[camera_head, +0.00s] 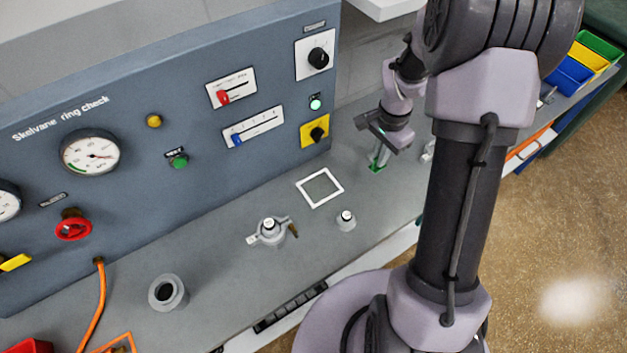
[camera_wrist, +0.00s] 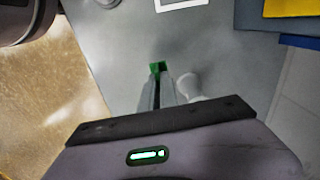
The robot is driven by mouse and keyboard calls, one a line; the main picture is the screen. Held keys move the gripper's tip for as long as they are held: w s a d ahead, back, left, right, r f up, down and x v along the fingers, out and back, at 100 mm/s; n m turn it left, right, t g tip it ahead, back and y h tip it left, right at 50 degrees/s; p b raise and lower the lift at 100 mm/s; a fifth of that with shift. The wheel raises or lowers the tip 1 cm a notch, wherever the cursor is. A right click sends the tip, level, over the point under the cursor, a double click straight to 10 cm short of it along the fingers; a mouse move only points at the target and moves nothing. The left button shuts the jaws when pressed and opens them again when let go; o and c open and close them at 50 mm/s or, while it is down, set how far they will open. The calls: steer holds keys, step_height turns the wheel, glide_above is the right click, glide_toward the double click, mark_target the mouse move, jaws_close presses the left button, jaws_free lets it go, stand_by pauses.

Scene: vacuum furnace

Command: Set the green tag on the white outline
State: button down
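The green tag (camera_head: 376,169) is a small green piece at the tips of my gripper (camera_head: 379,160), low over or on the grey bench top; I cannot tell whether it touches the bench. In the wrist view the green tag (camera_wrist: 157,67) sits at the ends of the two fingers of my gripper (camera_wrist: 158,80), which look closed on it, with its lower part hidden. The white outline (camera_head: 337,189) is a square frame flat on the bench, empty, to the left of my gripper. In the wrist view, part of the white outline (camera_wrist: 181,4) shows at the top edge.
A small grey knobbed cylinder (camera_head: 346,220) and a grey valve-like fitting (camera_head: 269,233) stand near the outline. A pale object (camera_head: 428,150) is right of my gripper. The blue-grey control panel (camera_head: 200,150) rises behind. Coloured bins (camera_head: 570,75) are at the far right.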

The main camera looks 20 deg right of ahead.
steer(key=shift+w+a+f+m, duration=0.1)
steer(key=shift+a+f+m, duration=0.1)
steer(key=shift+f+m, duration=0.1)
steer(key=a+b, duration=0.1)
steer(key=a, duration=0.3)
steer(key=a+b, duration=0.1)
steer(key=a, duration=0.4)
steer(key=a+f+b, duration=0.1)
steer(key=a, duration=0.4)
steer(key=shift+w+a+f, duration=0.1)
steer(key=shift+w+a, duration=0.15)
steer(key=shift+w, duration=0.05)
steer(key=f+b, duration=0.2)
steer(key=f, duration=0.1)
steer(key=shift+a+f, duration=0.15)
steer(key=shift+a, duration=0.2)
steer(key=shift+f, duration=0.2)
steer(key=shift+r, duration=0.15)
steer(key=c, duration=1.6)
jaws_free()
